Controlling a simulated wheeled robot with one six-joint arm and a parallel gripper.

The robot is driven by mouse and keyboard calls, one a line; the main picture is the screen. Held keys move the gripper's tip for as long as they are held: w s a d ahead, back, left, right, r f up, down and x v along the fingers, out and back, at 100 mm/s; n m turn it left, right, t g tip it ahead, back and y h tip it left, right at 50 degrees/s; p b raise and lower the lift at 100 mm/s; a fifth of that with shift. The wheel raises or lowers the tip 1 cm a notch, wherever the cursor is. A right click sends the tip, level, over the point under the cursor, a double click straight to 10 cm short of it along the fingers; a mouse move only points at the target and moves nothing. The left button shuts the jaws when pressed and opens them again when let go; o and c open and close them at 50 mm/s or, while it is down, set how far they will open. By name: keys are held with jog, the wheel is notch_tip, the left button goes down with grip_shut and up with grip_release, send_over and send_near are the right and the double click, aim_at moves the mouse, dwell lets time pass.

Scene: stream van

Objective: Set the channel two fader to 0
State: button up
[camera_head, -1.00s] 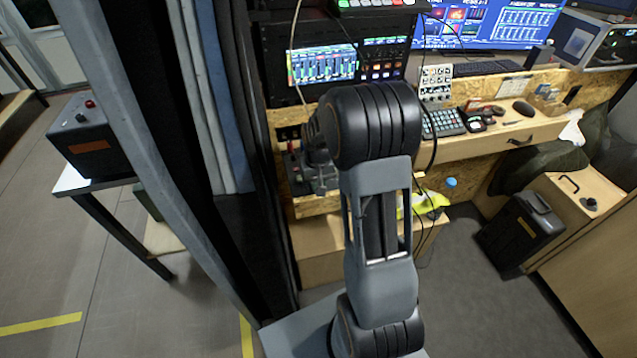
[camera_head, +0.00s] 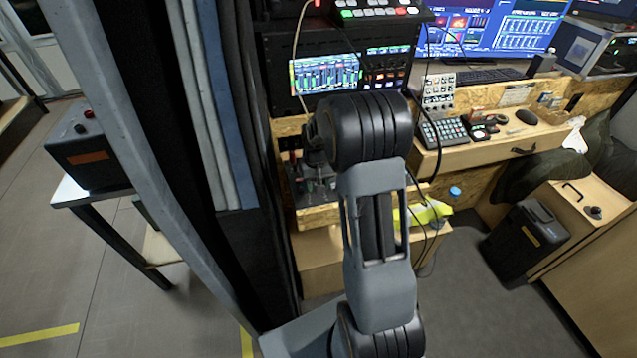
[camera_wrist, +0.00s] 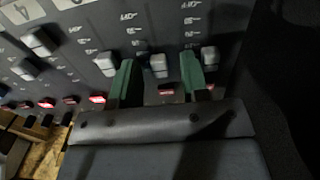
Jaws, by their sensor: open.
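The fader panel (camera_wrist: 75,45) fills the upper part of the wrist view, with several pale fader caps and printed scale marks. My gripper (camera_wrist: 158,80) is open, its two green fingers pointing at the panel. One fader cap (camera_wrist: 158,65) shows between the fingers, with no clear contact. Another cap (camera_wrist: 105,62) is just left of the left finger and one (camera_wrist: 209,57) just right of the right finger. I cannot read which channel each is. In the head view the panel (camera_head: 318,190) is low on the desk front, partly hidden by my arm.
A small red-lit label (camera_wrist: 97,99) is among several along the panel's near edge. A keypad (camera_head: 443,131) is on the desk to the right.

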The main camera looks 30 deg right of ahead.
notch_tip(320, 180, up, 14)
jog(key=shift+p, duration=0.35)
jog(key=shift+f, duration=0.15)
dwell(0.6)
